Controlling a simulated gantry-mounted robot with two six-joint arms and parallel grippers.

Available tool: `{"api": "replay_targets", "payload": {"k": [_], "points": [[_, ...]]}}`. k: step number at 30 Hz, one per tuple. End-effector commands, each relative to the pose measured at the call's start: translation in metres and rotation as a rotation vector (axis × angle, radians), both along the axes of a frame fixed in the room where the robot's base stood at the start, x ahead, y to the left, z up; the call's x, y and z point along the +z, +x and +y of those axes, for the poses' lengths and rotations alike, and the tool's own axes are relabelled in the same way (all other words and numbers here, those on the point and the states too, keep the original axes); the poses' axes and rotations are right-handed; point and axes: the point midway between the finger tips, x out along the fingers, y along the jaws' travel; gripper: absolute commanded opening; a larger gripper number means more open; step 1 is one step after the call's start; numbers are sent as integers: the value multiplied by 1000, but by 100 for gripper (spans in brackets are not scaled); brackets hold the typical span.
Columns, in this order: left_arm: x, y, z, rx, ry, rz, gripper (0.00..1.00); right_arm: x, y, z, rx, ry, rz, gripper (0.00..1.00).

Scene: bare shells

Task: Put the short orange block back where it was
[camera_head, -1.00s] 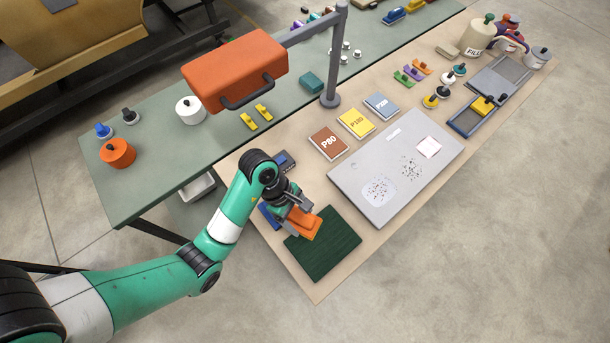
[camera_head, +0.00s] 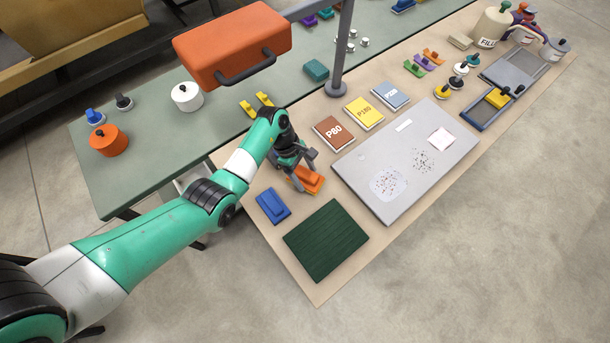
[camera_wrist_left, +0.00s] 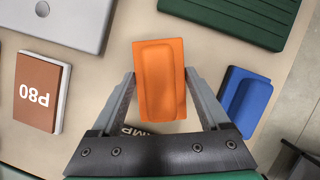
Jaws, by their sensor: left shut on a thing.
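The short orange block (camera_head: 308,180) is held by my left gripper (camera_head: 303,178), over the tan bench top between the blue block (camera_head: 273,206) and the P80 pad (camera_head: 334,133). In the left wrist view the orange block (camera_wrist_left: 160,82) lies between the two fingers (camera_wrist_left: 160,90), its raised grip facing the camera. The fingers hide parts of its sides. Whether its underside touches the bench cannot be told. A dark label with white letters (camera_wrist_left: 137,130) shows partly beneath it, near the wrist. My right gripper is not in view.
The ribbed green mat (camera_head: 326,240) lies clear at the near end. The grey panel (camera_head: 405,165) lies to the right. The bench edge is just left of the gripper.

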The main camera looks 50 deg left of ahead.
Motion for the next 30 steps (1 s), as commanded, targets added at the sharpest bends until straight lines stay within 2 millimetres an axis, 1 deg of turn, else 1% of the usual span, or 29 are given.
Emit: {"api": "replay_targets", "payload": {"k": [1, 3, 11, 15, 16, 18, 19, 26, 29, 30], "points": [[-15, -2, -1, -1, -2, 5, 9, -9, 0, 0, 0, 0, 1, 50], [-23, -1, -1, 1, -1, 3, 9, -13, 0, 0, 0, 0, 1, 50], [-24, -1, -1, 0, -1, 2, 9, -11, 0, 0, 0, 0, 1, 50], [-28, -1, -1, 0, -1, 2, 9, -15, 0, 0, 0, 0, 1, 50], [-27, -1, -1, 0, 0, 2, 84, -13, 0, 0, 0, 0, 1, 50], [-27, -1, -1, 0, 0, 2, 97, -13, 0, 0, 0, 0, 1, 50], [-27, -1, -1, 0, 0, 2, 100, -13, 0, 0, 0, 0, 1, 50], [-25, -1, -1, 0, -1, 2, 100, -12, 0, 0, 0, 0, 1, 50], [-15, -1, 2, 1, 0, 0, 100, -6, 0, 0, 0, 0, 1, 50], [-9, -2, 4, 1, 0, -1, 100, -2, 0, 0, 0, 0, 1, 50]]}}
